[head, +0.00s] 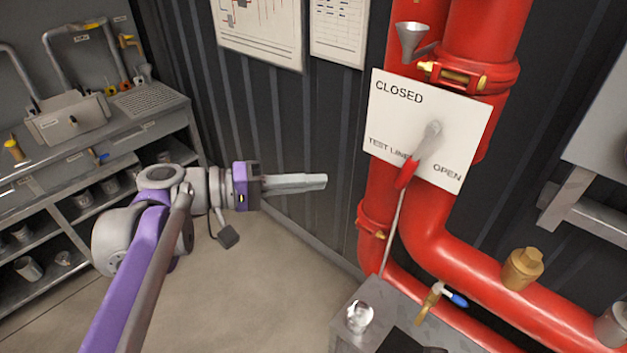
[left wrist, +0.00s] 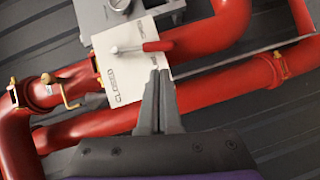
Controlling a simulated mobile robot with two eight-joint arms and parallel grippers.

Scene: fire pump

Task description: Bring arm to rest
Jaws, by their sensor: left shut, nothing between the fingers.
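My left arm comes in from the lower left in the head view, and its gripper (head: 310,182) points right toward the red pipes. The gripper is shut and empty, and stands apart from the test line lever. In the left wrist view the shut fingers (left wrist: 160,85) show in front of the white sign. The lever (head: 408,170) has a grey hub and a red handle, and slants down and left from the hub on the white sign (head: 455,122) marked CLOSED, TEST LINE and OPEN. It also shows in the left wrist view (left wrist: 150,46). My right gripper is not in view.
Red pipes (head: 470,260) run down the right side. A grey workbench (head: 150,108) with shelves is at the left. Open floor lies between them.

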